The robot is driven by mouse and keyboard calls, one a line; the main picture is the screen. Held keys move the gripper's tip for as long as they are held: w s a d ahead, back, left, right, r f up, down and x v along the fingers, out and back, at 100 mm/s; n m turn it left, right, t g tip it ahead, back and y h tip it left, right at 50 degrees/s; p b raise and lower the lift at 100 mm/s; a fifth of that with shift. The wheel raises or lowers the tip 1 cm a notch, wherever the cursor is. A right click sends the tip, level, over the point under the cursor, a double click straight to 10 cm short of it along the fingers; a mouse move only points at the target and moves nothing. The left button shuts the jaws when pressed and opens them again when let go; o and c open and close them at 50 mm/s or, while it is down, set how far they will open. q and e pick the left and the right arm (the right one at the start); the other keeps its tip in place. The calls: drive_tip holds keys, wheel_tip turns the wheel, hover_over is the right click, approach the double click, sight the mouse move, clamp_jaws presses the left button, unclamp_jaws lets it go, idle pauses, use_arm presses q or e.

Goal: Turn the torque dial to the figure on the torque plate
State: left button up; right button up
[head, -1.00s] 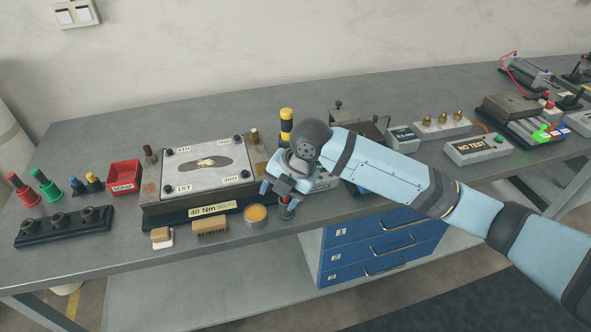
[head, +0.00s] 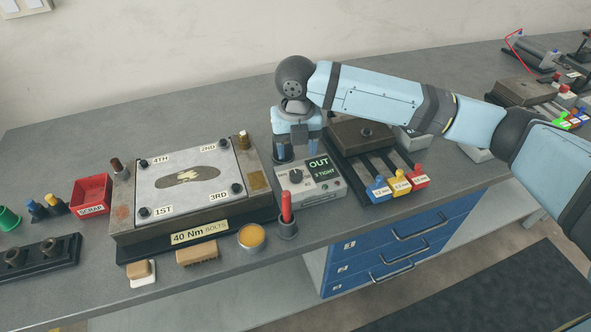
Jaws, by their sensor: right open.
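The torque plate (head: 200,232) is a yellow label reading "40 Nm BOLTS" on the front of the dark fixture (head: 125,243). A grey box (head: 318,193) to its right carries a small dark round dial (head: 296,176) and a screen (head: 321,168) reading "OUT" and "3 TIGHT". The figures around the dial are too small to read. My right gripper (head: 298,153) points down, open, just behind and above the dial, apart from it as far as I can see. It hides the back of the box. My left gripper is out of view.
A red-handled tool (head: 287,207) stands upright in a dark holder in front of the box. A yellow tin (head: 252,237) and brush (head: 197,255) lie left of it. Blue, yellow and red handles (head: 400,183) stand close on the right.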

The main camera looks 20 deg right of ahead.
sight(296, 173)
wheel_tip(296, 173, down, 6)
drive_tip(key=shift+f, duration=0.8)
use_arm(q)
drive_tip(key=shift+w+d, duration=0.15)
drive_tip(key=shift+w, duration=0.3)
use_arm(e)
drive_tip(key=shift+f, duration=0.15)
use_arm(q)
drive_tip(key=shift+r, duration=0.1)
use_arm(e)
drive_tip(key=shift+c, duration=0.4)
